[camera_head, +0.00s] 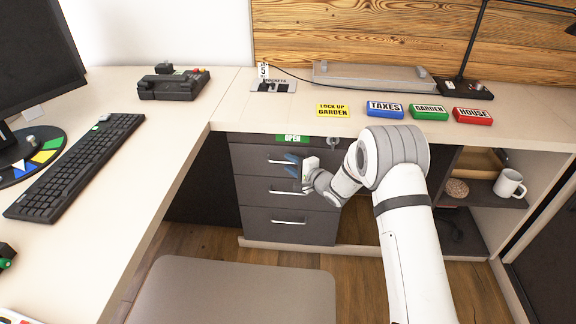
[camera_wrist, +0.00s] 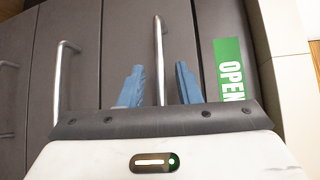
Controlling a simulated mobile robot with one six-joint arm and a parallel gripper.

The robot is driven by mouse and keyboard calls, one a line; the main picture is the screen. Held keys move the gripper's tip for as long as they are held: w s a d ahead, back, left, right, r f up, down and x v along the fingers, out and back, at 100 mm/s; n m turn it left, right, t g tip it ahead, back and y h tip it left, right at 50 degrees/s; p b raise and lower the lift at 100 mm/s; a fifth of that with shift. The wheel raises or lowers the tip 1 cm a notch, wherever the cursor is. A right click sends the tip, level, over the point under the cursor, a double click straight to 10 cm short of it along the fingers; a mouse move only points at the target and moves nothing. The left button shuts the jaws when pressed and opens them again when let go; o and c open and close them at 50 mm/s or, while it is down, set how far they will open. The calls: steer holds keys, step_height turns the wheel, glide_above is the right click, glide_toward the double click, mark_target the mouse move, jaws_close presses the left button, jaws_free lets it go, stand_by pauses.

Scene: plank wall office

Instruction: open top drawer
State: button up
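The top drawer (camera_head: 250,158) is the uppermost of three dark grey drawers under the desk, and its front looks flush with the others. Its silver bar handle (camera_head: 275,161) also shows in the wrist view (camera_wrist: 158,50). My gripper (camera_head: 291,163) is at this handle. In the wrist view, the blue fingers of my gripper (camera_wrist: 159,80) are apart, one on each side of the handle bar, with gaps visible on both sides. The green OPEN label (camera_head: 293,138) is above the top drawer and shows in the wrist view (camera_wrist: 230,70).
The middle drawer handle (camera_head: 288,192) and bottom drawer handle (camera_head: 288,222) are below. A grey chair seat (camera_head: 235,290) stands in front of the drawers. An open shelf with a white mug (camera_head: 509,183) is at the right. Labelled blocks, such as TAXES (camera_head: 384,110), lie on the desk above.

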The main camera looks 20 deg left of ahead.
steer(key=shift+w+a+f, duration=0.1)
steer(key=shift+w+a, duration=0.15)
steer(key=shift+a, duration=0.25)
jaws_close()
